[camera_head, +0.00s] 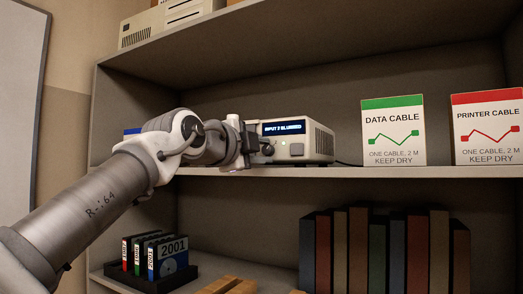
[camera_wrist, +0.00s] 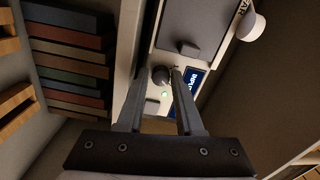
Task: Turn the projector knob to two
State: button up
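The projector (camera_head: 312,140) is a pale box on the middle shelf. Its lit blue display (camera_head: 283,127) seems to read "INPUT 2 BLURRED"; part of it shows in the wrist view (camera_wrist: 197,79). A dark round knob (camera_head: 268,149) sits on its front, below the display. In the wrist view the knob (camera_wrist: 160,75) lies between the tips of my two fingers. My gripper (camera_wrist: 161,72) has its fingers apart, one on each side of the knob. I cannot tell whether they touch it. The knob's pointer and marks are not readable.
A green light (camera_wrist: 163,94) and a pale button (camera_head: 297,149) sit near the knob. A data cable box (camera_head: 393,130) and a printer cable box (camera_head: 488,127) stand right of the projector.

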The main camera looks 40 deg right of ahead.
jog(key=shift+a, duration=0.1)
jog(key=b+v, duration=0.2)
jog(key=v, duration=1.5)
jog(key=shift+f, duration=0.1)
